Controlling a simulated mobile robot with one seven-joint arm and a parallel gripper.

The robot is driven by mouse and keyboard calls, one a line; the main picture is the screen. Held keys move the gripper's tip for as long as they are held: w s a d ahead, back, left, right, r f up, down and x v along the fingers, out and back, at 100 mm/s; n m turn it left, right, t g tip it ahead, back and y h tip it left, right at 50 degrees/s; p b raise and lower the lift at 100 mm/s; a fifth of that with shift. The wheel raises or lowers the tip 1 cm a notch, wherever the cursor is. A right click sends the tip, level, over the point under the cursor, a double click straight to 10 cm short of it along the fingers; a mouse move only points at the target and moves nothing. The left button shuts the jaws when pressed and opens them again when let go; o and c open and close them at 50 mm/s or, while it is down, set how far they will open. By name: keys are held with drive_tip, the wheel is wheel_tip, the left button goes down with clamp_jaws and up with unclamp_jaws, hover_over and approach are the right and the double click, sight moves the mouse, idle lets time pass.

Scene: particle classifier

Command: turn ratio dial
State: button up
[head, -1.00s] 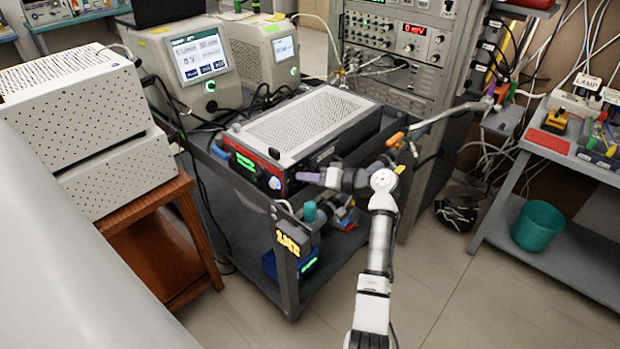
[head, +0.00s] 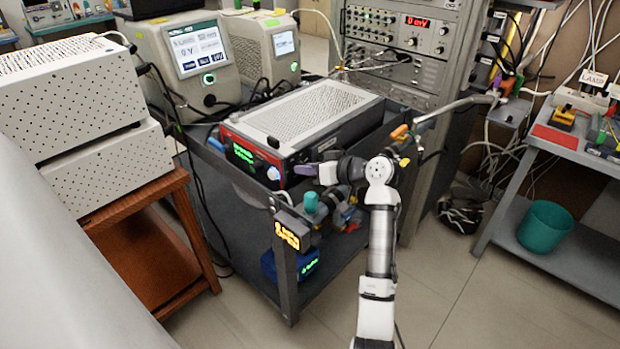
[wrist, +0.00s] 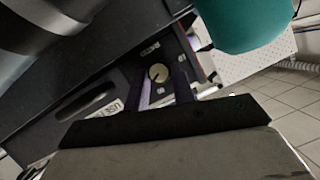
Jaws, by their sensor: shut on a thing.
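In the head view, my gripper (head: 318,171) reaches left to the lower right front corner of the instrument box (head: 310,112), which has a perforated grey top and red-edged front. The dial's face cannot be made out there.
The box stands on a dark cart (head: 292,265). A teal-capped item (head: 310,202) and a yellow-lit display (head: 290,236) are close below my gripper. A rack (head: 410,75) stands behind. Floor at the right front is clear.

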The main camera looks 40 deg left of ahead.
drive_tip(key=shift+s+n+t+b, duration=0.15)
drive_tip(key=shift+n+t+b, duration=0.55)
drive_tip(key=shift+n+b, duration=0.6)
drive_tip(key=shift+b, duration=0.3)
drive_tip(key=o, duration=1)
drive_tip(key=b+v, duration=0.2)
drive_tip(key=v, duration=1.2)
drive_tip(key=shift+r, duration=0.15)
drive_tip(key=shift+s+a, duration=0.15)
